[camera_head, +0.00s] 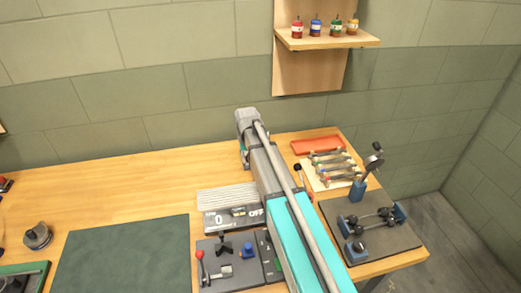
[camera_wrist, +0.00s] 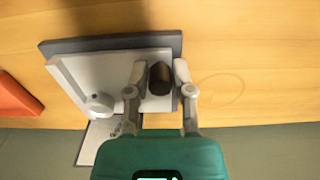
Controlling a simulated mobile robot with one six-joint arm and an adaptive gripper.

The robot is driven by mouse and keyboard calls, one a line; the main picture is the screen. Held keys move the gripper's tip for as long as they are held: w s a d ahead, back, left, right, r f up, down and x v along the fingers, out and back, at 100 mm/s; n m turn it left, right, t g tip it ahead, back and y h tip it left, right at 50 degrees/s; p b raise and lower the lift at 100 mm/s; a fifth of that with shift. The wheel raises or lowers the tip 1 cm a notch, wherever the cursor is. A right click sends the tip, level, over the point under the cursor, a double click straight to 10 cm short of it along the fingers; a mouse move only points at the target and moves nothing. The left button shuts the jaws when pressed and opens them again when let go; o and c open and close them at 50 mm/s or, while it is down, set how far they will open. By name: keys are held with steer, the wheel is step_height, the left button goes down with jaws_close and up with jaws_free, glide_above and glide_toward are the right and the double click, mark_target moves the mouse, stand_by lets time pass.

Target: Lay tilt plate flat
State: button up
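In the wrist view, a white plate (camera_wrist: 85,72), which looks like the tilt plate, sits over a dark grey base (camera_wrist: 110,42). I cannot tell its tilt angle. A dark brown cylindrical knob (camera_wrist: 160,79) is at the plate's right edge. My gripper (camera_wrist: 160,70) has its two fingers apart, one on each side of the knob. The gaps are very small, and I cannot tell whether the fingers press on it. In the head view my arm stretches over the bench's back edge area; the plate and gripper are hidden behind it.
On the bench (camera_head: 130,190), an orange tray (camera_head: 317,145) and a rack of rods (camera_head: 332,168) are right of my arm. A linkage board (camera_head: 372,243) is nearer. A panel with a red lever (camera_head: 213,266) stands left. A green mat (camera_head: 128,255) is clear.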

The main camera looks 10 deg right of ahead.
steer(key=shift+o, duration=1)
steer(key=shift+r, duration=0.1)
steer(key=shift+r+p, duration=3.4)
steer(key=shift+p, duration=0.1)
steer(key=shift+s, duration=0.1)
steer(key=s+d, duration=0.2)
steer(key=s, duration=0.9)
steer(key=s+d, duration=0.1)
steer(key=s, duration=1)
steer(key=shift+d, duration=0.4)
